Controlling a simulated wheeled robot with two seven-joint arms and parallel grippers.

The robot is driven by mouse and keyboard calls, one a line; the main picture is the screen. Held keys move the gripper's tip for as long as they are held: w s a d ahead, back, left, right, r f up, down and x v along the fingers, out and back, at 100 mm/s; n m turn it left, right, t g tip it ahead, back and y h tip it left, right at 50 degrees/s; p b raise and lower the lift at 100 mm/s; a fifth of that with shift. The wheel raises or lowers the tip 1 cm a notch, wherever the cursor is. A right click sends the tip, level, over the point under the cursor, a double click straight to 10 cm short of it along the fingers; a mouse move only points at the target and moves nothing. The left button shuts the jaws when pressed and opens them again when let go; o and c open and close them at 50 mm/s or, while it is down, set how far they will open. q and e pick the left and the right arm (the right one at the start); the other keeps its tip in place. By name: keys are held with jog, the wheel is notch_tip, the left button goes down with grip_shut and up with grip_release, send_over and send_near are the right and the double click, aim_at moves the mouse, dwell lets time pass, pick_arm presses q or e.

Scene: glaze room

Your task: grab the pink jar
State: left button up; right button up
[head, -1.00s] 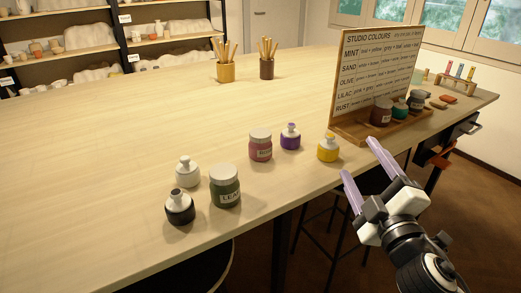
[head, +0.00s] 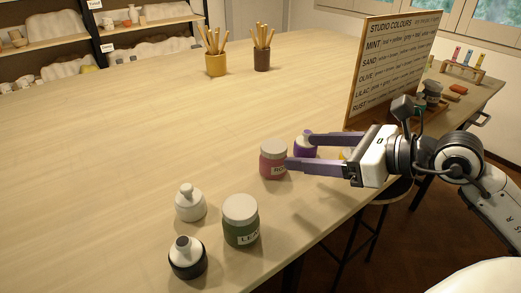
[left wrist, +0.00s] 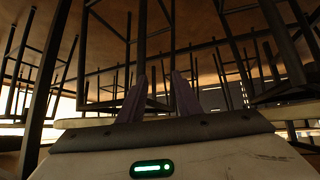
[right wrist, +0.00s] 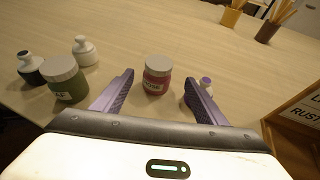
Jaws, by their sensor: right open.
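The pink jar (head: 273,162) with a pale lid stands upright on the table, near its front edge. It also shows in the right wrist view (right wrist: 156,78), straight ahead and between the lines of the two fingers. My right gripper (head: 297,149) is open and empty, its fingers pointing left at the jar, with the near fingertip close beside it. I cannot tell whether they touch. My left gripper (left wrist: 158,85) shows only in the left wrist view, its fingers apart with nothing between them, below table level among stool legs.
A purple bottle (head: 303,151) stands by the right gripper's far finger. A green jar (head: 240,226), white bottle (head: 190,204) and black bottle (head: 187,260) stand at the front left.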

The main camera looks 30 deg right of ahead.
aim_at(286, 151)
jog(key=x, duration=0.3)
jog(key=shift+w+a, duration=0.1)
jog(key=shift+a, duration=0.1)
jog(key=shift+w+a+f, duration=0.15)
jog(key=shift+w+f, duration=0.1)
jog(key=shift+w, duration=0.1)
jog(key=p+x, duration=0.1)
jog(key=x, duration=0.3)
jog(key=shift+w, duration=0.1)
jog(key=shift+w+a+f, duration=0.2)
jog(key=shift+w+f, duration=0.05)
jog(key=shift+w, duration=0.15)
pick_arm(q)
jog(key=shift+s+a+f, duration=0.15)
jog(key=shift+s, duration=0.9)
pick_arm(e)
jog(key=c, duration=1.1)
pick_arm(q)
jog(key=shift+s+f, duration=0.15)
jog(key=shift+s, duration=0.05)
pick_arm(e)
jog(key=shift+c, duration=0.3)
